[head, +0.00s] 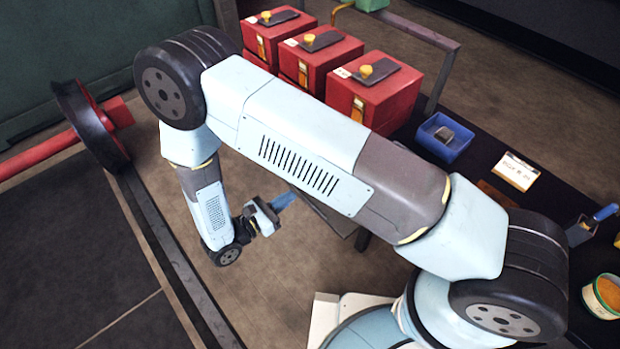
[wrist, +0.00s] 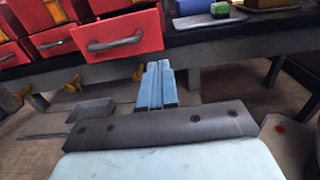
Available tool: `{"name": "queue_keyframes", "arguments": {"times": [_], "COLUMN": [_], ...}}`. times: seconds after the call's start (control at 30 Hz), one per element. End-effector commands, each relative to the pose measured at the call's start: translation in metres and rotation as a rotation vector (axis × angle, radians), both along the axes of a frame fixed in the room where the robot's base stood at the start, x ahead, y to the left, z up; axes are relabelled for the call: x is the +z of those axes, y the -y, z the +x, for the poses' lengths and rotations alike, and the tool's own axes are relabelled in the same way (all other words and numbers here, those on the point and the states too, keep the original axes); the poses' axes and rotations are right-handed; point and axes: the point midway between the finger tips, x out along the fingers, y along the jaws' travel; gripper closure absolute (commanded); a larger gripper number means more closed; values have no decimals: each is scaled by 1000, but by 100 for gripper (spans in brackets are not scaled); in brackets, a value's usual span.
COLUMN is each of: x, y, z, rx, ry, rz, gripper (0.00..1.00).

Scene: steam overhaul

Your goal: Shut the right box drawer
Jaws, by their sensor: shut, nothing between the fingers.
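Three red boxes stand in a row on the dark bench in the head view. The right box (head: 385,95) has a dark plate and a yellow knob on its lid. Its lower front is hidden behind my arm there. In the wrist view, the right box drawer (wrist: 140,25) has a grey handle and its front juts out past the neighbouring drawer fronts, so it looks pulled out. My gripper (head: 285,200) is shut and empty, out in front of the bench. Its blue fingers (wrist: 157,70) are below and to the right of that drawer in the wrist view, apart from it.
The middle box (head: 322,58) and left box (head: 277,30) stand beside it. A blue bin (head: 443,137) and a card (head: 515,171) lie on the bench to the right. A red pipe with a dark flange (head: 88,125) is at the left. The floor around my gripper is clear.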

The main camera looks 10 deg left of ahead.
Motion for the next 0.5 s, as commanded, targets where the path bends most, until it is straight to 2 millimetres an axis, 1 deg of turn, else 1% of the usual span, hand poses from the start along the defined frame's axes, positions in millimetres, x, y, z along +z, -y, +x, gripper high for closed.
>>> {"name": "queue_keyframes", "arguments": {"times": [0.17,0.5], "x": [1,1], "y": [13,52], "z": [15,60], "rx": [-2,-3], "ry": [2,1], "rz": [-1,-1], "gripper": [100,100]}}
